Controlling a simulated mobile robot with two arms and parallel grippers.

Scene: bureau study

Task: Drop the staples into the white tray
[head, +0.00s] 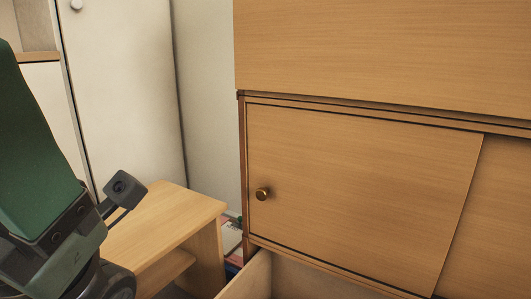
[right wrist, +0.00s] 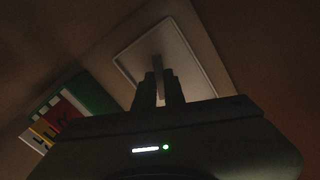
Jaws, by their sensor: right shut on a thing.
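In the dim right wrist view my right gripper (right wrist: 161,84) is shut on a small, narrow, upright thing, which looks like the staples (right wrist: 158,64). Its details are too dark to make out. The white tray (right wrist: 193,62), pale with a raised rim, lies beyond the fingertips; the held thing overlaps it in the picture. I cannot tell the gap between them. My right gripper, the staples and the tray do not show in the head view. My left arm comes in at the left of the head view, but its fingers are out of sight.
A green, red, white and yellow item (right wrist: 65,112) lies left of the tray. In the head view a wooden cabinet (head: 360,190) with a brass knob fills the right, an open drawer (head: 250,277) below it. A small wooden table (head: 165,222) stands near my left arm.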

